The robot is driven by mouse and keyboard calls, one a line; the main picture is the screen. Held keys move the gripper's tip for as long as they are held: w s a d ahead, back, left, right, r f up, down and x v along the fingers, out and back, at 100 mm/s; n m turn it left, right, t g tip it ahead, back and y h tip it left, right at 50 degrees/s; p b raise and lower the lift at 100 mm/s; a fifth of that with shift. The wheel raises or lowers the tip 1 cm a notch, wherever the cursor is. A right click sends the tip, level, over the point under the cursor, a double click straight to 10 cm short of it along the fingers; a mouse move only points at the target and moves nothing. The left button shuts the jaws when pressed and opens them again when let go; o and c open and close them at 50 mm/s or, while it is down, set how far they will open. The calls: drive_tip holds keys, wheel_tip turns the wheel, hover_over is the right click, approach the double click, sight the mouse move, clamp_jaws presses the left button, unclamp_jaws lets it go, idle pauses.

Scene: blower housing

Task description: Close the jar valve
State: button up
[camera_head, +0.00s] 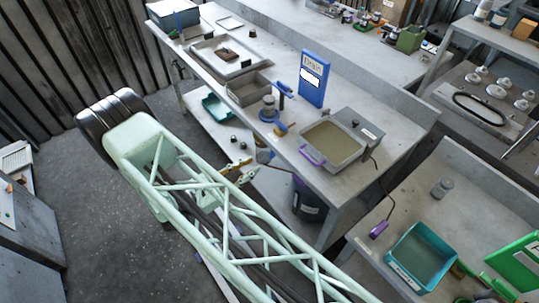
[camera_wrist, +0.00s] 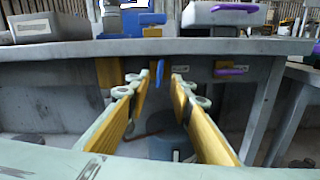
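My gripper (camera_wrist: 160,77) is open and empty in the wrist view, its two yellow-padded fingers apart and pointing at the bench front. A blue lever (camera_wrist: 159,68) hangs below the bench edge and shows between the fingertips; I cannot tell for certain that it is the jar valve. I see no finger contact with it. In the head view my gripper (camera_head: 238,171) is beside the bench's near edge, below its top. A grey jar (camera_head: 268,108) stands on the bench beside a blue-topped fitting (camera_head: 283,89).
The bench (camera_head: 290,140) carries a tray box (camera_head: 332,143) with a purple handle, and a blue sign (camera_head: 313,78). A dark bucket (camera_head: 307,200) stands underneath. A purple lever (camera_wrist: 230,71) shows right of the blue one. The floor (camera_head: 110,220) at left is clear.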

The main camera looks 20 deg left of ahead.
sight(271, 154)
drive_tip(key=shift+x, duration=4.85)
drive_tip(key=shift+d, duration=0.1)
clamp_jaws()
